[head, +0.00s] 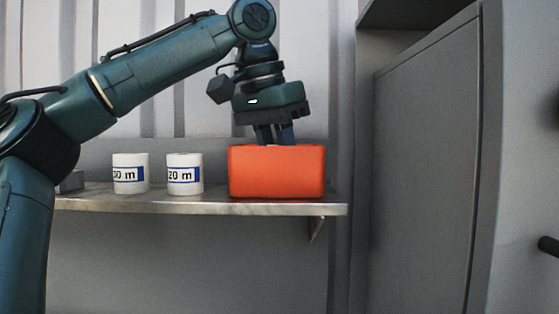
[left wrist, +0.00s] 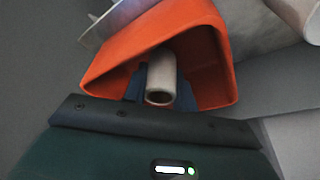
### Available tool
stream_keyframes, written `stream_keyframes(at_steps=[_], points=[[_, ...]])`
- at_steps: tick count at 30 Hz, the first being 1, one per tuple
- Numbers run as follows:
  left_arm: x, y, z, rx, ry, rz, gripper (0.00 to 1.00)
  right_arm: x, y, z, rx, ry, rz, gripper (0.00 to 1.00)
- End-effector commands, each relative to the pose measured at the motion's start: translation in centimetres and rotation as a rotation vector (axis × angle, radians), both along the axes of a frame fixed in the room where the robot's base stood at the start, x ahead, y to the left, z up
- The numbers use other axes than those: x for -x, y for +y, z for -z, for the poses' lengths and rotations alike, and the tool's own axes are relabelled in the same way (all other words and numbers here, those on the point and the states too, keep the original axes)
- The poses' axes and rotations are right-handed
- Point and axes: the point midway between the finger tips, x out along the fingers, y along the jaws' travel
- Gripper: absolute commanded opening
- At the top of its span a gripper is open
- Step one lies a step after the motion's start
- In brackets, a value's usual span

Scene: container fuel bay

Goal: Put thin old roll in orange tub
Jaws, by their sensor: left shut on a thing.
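The orange tub (head: 277,172) stands at the right part of a metal shelf. It also shows in the left wrist view (left wrist: 215,85), with its opening toward the camera. My left gripper (head: 274,138) reaches down into the tub's opening, its fingertips hidden behind the front wall. In the left wrist view a thin pale roll (left wrist: 161,80) with a hollow end is in the tub's opening, between my left gripper's fingers. My left gripper is shut on it. Whether the roll touches the tub's bottom cannot be seen. My right gripper is not in view.
Two white rolls with blue labels, one marked "20 m" (head: 185,174) and one partly readable (head: 131,174), stand left of the tub on the shelf (head: 200,204). A small grey block (head: 71,182) sits at far left. A grey cabinet (head: 425,170) stands at the right.

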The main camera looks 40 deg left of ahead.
Motion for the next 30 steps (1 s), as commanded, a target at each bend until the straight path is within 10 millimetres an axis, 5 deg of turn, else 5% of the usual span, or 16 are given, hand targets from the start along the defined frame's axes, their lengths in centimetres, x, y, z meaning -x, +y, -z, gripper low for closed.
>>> stream_keyframes(at_steps=[13,14,21,30], points=[[0.02,-0.02,0.85,-0.001,-0.001,0.0,0.06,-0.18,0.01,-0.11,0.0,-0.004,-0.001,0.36],[0.01,-0.02,0.85,-0.001,-0.001,0.001,0.29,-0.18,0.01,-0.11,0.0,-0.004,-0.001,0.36],[0.0,-0.02,0.83,-0.001,-0.001,0.0,0.48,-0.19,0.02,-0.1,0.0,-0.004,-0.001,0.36],[-0.03,-0.03,0.57,0.0,-0.002,-0.001,0.49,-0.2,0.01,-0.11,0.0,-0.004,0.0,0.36]])
